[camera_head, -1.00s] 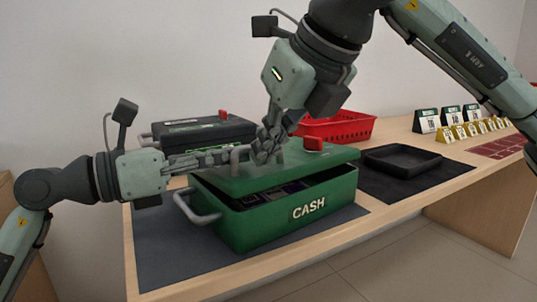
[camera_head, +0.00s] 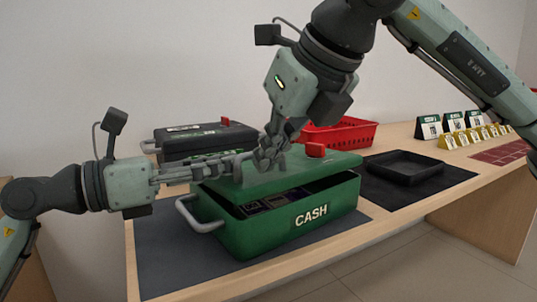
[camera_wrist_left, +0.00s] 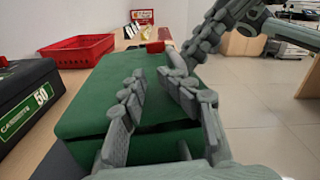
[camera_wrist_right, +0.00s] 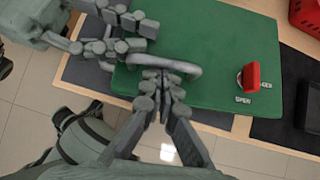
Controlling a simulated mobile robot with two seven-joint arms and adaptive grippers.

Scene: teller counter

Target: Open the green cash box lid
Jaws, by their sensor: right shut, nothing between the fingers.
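The green cash box (camera_head: 262,237) stands on a dark mat, with its lid (camera_head: 335,160) raised a little. A dark gap shows its contents along the front. The lid carries a red knob (camera_head: 315,150) and a grey handle (camera_wrist_right: 183,66). My right gripper (camera_head: 265,160) is shut and empty, its fingertips at the lid handle; I cannot tell whether they touch it. My left gripper (camera_wrist_left: 155,82) is open, its fingers apart over the lid's left end. In the head view its fingertips overlap the lid's left edge, and contact is unclear.
A black box (camera_head: 205,140) stands behind the green one, with a red basket (camera_head: 340,134) further right. A black tray (camera_head: 405,168) lies right of the cash box. Small number cards (camera_head: 452,122) stand at the far right. The two grippers are very close together.

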